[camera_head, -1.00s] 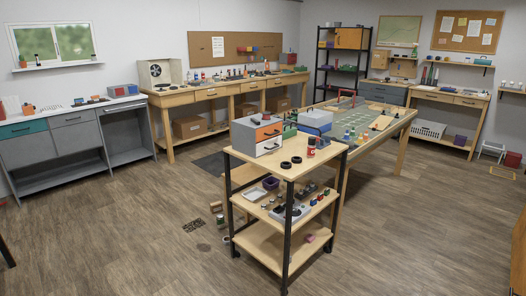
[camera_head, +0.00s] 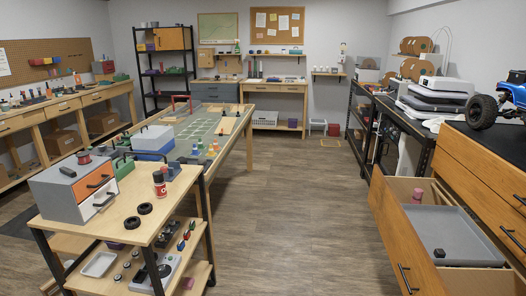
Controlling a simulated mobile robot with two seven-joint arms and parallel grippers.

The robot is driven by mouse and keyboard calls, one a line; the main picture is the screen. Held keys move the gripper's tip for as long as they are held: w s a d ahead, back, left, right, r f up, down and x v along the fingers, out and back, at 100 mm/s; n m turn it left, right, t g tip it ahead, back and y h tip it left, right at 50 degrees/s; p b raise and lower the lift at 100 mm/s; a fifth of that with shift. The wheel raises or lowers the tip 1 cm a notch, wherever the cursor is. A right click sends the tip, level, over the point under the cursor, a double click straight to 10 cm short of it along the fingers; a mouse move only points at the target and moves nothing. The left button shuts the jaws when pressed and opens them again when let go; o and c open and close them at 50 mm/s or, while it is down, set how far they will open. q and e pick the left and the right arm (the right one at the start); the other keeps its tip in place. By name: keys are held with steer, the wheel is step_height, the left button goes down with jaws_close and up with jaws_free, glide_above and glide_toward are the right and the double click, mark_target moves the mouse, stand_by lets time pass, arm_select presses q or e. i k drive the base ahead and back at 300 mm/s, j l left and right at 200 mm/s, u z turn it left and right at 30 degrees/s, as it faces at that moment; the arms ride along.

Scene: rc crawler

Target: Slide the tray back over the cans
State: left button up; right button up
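A flat grey tray (camera_head: 461,226) lies inside an open wooden drawer (camera_head: 385,208) at the lower right. A small pink can-like thing (camera_head: 418,197) stands in the drawer at the tray's far left corner, outside the tray's rim. A small dark block (camera_head: 439,253) sits at the near left part of the tray. I cannot tell whether other cans are under the tray. Neither of my grippers is in view.
The drawer belongs to a wooden cabinet (camera_head: 477,164) with a blue crawler car (camera_head: 510,98) on top. A wooden cart (camera_head: 170,196) with a grey drawer box (camera_head: 75,188) stands at the left. The floor (camera_head: 300,215) between cart and cabinet is clear.

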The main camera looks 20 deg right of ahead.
mark_target(449, 237)
steer(key=i+l+z, duration=0.1)
steer(key=i+z, duration=0.35)
steer(key=i, duration=1)
steer(key=i+j+z, duration=0.15)
steer(key=i+z, duration=0.15)
steer(key=i, duration=0.15)
steer(key=i+j+z, duration=0.2)
steer(key=i+z, duration=0.15)
steer(key=z, duration=1.8)
steer(key=j, duration=0.1)
